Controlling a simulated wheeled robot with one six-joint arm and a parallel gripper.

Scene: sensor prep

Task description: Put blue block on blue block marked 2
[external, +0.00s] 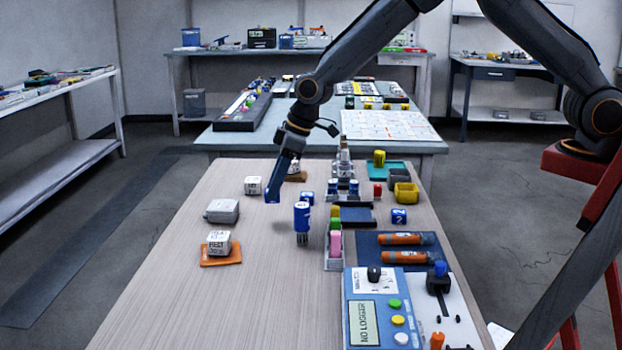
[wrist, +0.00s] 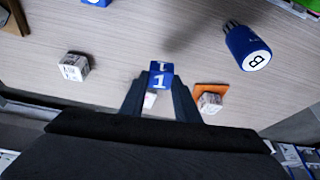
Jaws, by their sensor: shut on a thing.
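My gripper (external: 273,188) is shut on a blue block (wrist: 160,78) with a white 1 on its face. It holds the block above the left half of the wooden table; in the external view the block shows only as a small blue patch at the fingertips. The blue block marked 2 (external: 398,216) sits on the table right of centre, well to the right of my gripper, with its top clear. Another small blue block (external: 307,197) stands on the table just right of my gripper; its marking is too small to read.
A rack with coloured pieces (external: 334,262) and a dark blue tray (external: 356,217) lie between my gripper and block 2. A white block (external: 219,241) rests on an orange mat.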

